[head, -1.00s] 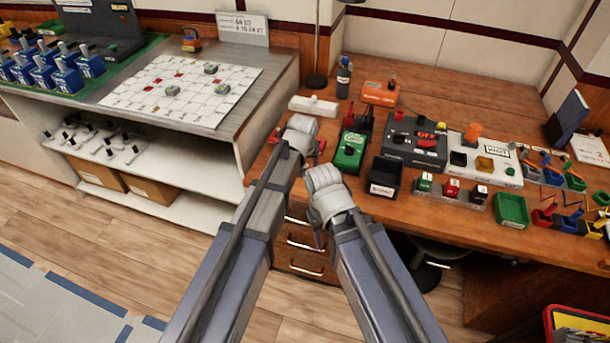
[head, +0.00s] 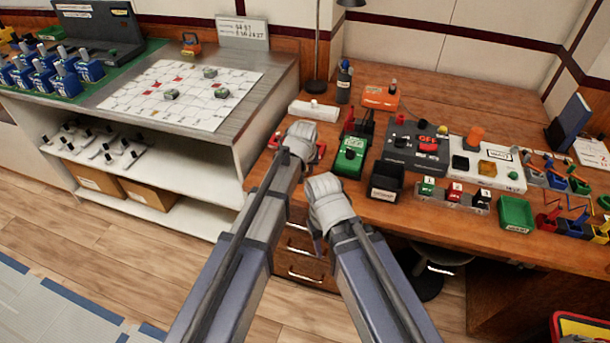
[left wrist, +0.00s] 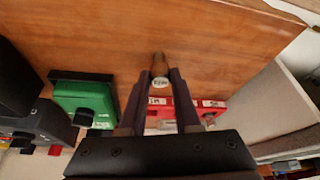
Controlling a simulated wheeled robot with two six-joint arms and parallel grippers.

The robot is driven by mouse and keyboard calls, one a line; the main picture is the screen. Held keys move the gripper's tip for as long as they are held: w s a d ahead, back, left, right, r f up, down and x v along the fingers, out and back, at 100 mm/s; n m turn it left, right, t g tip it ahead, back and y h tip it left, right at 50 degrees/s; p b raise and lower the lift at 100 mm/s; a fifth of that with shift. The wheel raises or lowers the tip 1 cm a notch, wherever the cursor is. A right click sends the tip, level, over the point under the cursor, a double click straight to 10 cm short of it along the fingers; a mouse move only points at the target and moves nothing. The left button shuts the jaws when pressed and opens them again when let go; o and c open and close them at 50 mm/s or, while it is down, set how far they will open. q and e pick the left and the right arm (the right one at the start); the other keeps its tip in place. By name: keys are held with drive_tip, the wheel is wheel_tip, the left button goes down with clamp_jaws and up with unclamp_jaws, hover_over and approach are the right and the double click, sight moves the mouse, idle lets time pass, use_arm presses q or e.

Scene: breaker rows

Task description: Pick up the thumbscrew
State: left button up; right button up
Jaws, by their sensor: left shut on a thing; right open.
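The thumbscrew (left wrist: 159,82) is a small brass-coloured piece with a pale label, seen in the left wrist view between my left fingertips. My left gripper (left wrist: 158,75) is shut on it, over the wooden bench top. I cannot tell whether it touches the wood. In the head view my left gripper (head: 301,136) is at the bench's left end and its own hand hides the thumbscrew. My right gripper (head: 324,200) is open, lower and to the right, near the bench's front edge; its fingertips are mostly hidden.
A red labelled block (left wrist: 182,109) lies just behind the left fingers in the wrist view. A green box (head: 350,157) and a black bin (head: 385,181) stand right of my grippers. A white power strip (head: 314,110) lies behind.

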sight(305, 171)
use_arm(q)
drive_tip(key=shift+r, duration=0.15)
clamp_jaws()
use_arm(e)
drive_tip(key=shift+r, duration=0.2)
use_arm(q)
wheel_tip(305, 171, up, 10)
drive_tip(key=p, duration=1)
use_arm(e)
wheel_tip(305, 171, up, 10)
drive_tip(key=shift+f, duration=0.15)
use_arm(q)
drive_tip(key=shift+w, duration=0.1)
use_arm(e)
drive_tip(key=shift+w, duration=0.1)
